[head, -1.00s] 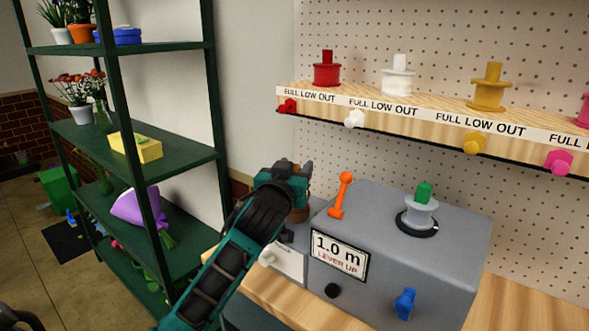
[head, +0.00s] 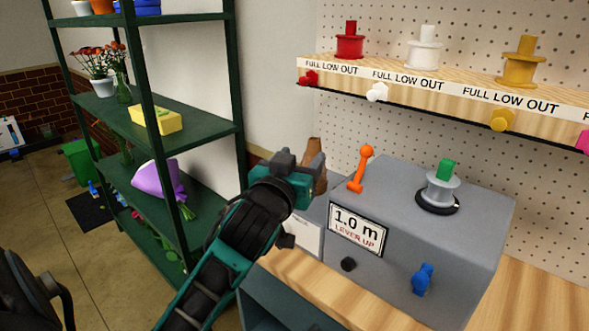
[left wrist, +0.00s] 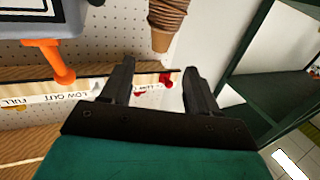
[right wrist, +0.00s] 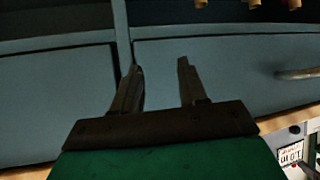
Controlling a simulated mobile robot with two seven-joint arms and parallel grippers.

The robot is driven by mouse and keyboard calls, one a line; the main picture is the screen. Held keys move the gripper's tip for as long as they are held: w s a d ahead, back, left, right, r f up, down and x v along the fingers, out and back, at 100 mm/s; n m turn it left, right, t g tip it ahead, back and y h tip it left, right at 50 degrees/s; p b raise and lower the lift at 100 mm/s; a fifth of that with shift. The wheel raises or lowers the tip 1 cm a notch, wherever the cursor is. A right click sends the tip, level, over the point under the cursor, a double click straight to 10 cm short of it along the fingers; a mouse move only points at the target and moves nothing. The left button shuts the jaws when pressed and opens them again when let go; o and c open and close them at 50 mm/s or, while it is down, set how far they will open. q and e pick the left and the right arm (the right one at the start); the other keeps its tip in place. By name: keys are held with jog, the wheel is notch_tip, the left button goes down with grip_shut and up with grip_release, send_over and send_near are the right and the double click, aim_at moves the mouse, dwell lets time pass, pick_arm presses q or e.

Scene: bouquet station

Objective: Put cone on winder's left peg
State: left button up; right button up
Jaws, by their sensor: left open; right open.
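The grey winder (head: 440,235) stands on the wooden counter. It has an orange lever (head: 361,170), a "1.0 m LEVER UP" sign, a black knob (head: 348,264) and a blue knob (head: 422,279) in front. A grey spool with a green top (head: 442,185) sits on it. I cannot tell which part is the left peg. A stack of brown cones (left wrist: 167,22) shows beyond my left fingertips in the left wrist view, partly behind the gripper in the head view (head: 316,172). My left gripper (head: 298,163) is open and empty. My right gripper (right wrist: 160,67) is open and empty, facing drawers.
A wooden shelf (head: 450,88) with several coloured spools and knobs hangs above the winder on the pegboard. A green rack (head: 212,140) with flowers, a yellow box (head: 151,119) and a purple bouquet (head: 158,183) stands left. Blue-grey drawers (right wrist: 60,100) lie before my right gripper.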

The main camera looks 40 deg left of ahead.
pick_arm(q)
jog(key=shift+v, duration=1.45)
pick_arm(e)
jog(key=shift+f, duration=0.15)
